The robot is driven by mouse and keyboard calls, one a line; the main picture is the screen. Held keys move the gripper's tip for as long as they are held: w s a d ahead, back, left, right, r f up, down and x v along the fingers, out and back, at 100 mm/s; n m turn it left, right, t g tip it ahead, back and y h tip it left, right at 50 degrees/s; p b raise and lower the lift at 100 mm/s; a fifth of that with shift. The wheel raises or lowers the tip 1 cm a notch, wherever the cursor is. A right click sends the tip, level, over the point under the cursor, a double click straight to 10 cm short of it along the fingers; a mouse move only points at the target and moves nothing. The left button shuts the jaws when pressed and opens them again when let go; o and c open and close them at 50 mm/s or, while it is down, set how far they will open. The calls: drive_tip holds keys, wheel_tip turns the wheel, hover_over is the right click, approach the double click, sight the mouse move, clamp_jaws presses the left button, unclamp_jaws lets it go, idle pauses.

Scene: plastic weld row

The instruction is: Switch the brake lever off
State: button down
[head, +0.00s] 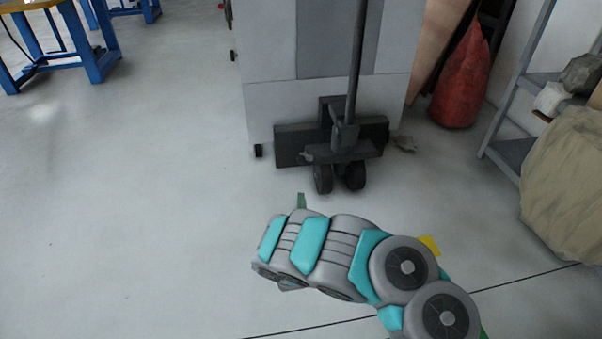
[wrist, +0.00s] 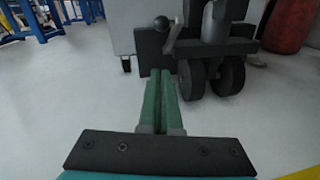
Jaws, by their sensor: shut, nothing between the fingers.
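The brake lever (wrist: 174,36) is a short grey rod on the front of a dark wheeled truck (wrist: 205,45). A round dark knob (wrist: 162,23) is at its upper left in the wrist view. In the head view the lever (head: 307,156) is tiny, left of the truck's upright handle (head: 354,70). My gripper's green fingers (wrist: 160,74) are shut and empty. They point at the truck, below and slightly left of the lever, and appear apart from it. In the head view only the green fingertips (head: 301,200) show past my arm.
Twin dark wheels (head: 340,177) stand under the truck, right of my fingers. A grey cabinet (head: 270,80) is behind it. A red sack (head: 462,80) and a shelf (head: 510,150) are at the right. Blue-legged tables (head: 95,60) are far left. The left floor is clear.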

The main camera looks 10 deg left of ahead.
drive_tip(key=w+a+r+b, duration=0.1)
drive_tip(key=w+r+b, duration=0.1)
drive_tip(key=w, duration=0.9)
drive_tip(key=shift+w+a+r, duration=0.15)
drive_tip(key=shift+r, duration=0.2)
